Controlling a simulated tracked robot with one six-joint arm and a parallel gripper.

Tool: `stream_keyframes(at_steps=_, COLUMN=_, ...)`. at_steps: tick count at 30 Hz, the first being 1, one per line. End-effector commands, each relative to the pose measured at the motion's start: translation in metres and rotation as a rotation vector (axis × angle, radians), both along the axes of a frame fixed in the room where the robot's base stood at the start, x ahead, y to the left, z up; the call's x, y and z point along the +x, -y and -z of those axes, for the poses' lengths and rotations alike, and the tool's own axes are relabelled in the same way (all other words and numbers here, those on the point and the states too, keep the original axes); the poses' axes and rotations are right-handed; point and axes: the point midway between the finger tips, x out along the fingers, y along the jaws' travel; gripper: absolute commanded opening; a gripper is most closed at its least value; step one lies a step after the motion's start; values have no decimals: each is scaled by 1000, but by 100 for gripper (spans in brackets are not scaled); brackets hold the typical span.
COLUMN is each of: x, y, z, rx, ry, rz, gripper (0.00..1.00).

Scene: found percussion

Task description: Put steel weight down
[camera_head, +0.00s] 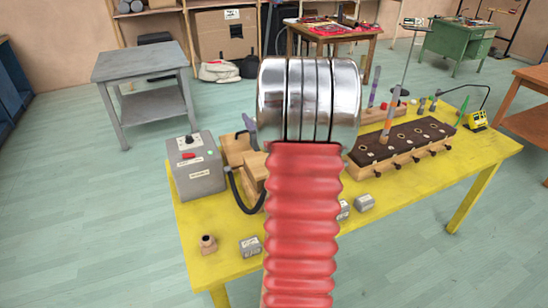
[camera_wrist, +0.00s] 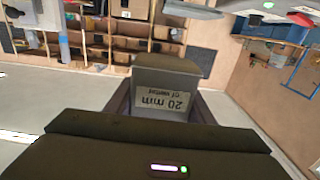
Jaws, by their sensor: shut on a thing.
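A grey steel weight (camera_wrist: 166,76) with a pale label sits between the jaws of my gripper (camera_wrist: 164,92) in the wrist view. The label reads "20 mm of water" and is upside down in that picture. My gripper is shut on this weight. The head view does not show the gripper or the held weight; my own red and chrome arm fills its middle. Similar grey labelled weights lie on the yellow table (camera_head: 205,275): one near its front (camera_head: 250,246), one farther right (camera_head: 364,203), and one partly behind my arm (camera_head: 343,211).
A grey box (camera_head: 195,166) with a red switch stands at the table's left, with a hose beside it. A small brown cup (camera_head: 208,244) stands at the front left. A dark-topped wooden chest (camera_head: 400,145) fills the right middle. Some yellow surface around the small weights is bare.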

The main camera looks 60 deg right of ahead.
Motion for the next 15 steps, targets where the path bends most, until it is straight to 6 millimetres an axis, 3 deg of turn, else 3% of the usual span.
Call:
stream_keyframes(at_steps=5, x=1, y=0, z=9, rx=0, ry=2, rz=-1, gripper=6)
stream_keyframes(at_steps=15, x=1, y=0, z=52, rx=-1, ry=1, rz=-1, gripper=6)
